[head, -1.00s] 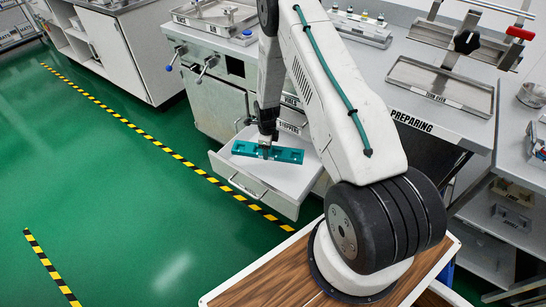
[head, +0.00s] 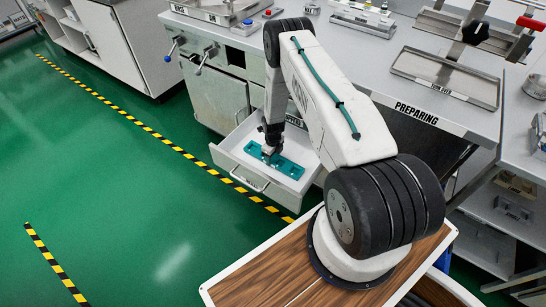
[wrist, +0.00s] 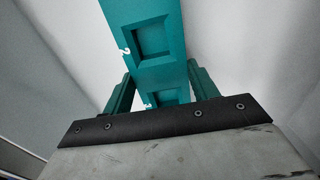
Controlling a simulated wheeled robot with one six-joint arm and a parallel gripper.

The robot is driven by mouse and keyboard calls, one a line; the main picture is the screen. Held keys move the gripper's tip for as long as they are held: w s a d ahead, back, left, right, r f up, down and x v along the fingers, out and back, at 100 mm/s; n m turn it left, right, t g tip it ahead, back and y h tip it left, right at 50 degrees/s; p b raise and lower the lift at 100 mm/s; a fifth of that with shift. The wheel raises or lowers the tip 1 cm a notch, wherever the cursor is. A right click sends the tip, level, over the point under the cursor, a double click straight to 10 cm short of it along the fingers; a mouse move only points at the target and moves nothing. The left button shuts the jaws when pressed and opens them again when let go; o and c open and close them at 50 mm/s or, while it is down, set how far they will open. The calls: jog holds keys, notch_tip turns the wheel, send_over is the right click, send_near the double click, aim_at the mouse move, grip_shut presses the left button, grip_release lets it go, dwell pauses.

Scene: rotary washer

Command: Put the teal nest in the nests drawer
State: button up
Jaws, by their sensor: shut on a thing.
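The teal nest (head: 289,167) is a long flat bar with square recesses and white numbers. In the head view it is inside the open white drawer (head: 239,174), low and near its floor; I cannot tell whether it touches the floor. My gripper (head: 269,155) points down into the drawer and is shut on the nest near its middle. In the wrist view the green fingers of my gripper (wrist: 160,88) flank the nest (wrist: 148,35), with pale drawer surfaces around it.
The drawer is pulled out from a grey cabinet (head: 218,98) under a worktop. A worktop marked PREPARING (head: 440,95) with a metal tray (head: 445,75) stands to the right. Green floor (head: 130,210) with yellow-black tape is open to the left.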

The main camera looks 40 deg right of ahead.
jog(key=shift+f, duration=0.25)
jog(key=o, duration=1.1)
